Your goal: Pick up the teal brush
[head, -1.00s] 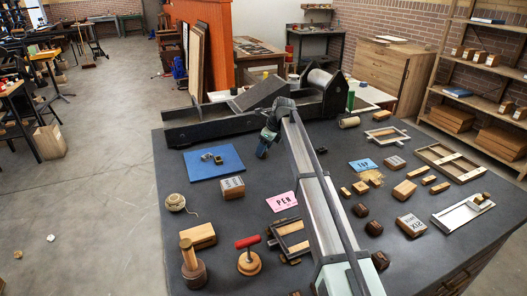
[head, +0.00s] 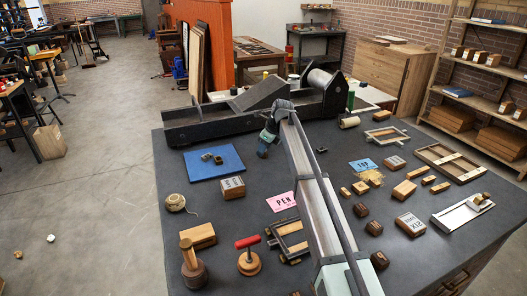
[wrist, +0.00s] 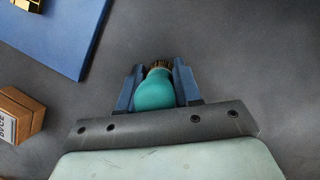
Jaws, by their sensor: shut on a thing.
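The teal brush (wrist: 154,92) sits between the two blue fingers of my gripper (wrist: 157,84) in the wrist view. Both fingers press its sides, and its dark bristles show at the far end. My own arm and hand hide most of the brush there. I cannot tell whether the brush touches the table.
The blue board (head: 215,166) with small brass pieces lies to the left, and a labelled wooden block (head: 232,188) stands in front of it. The black press bed (head: 215,125) runs behind. A pink card (head: 281,202) lies nearer. The table around the gripper is clear.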

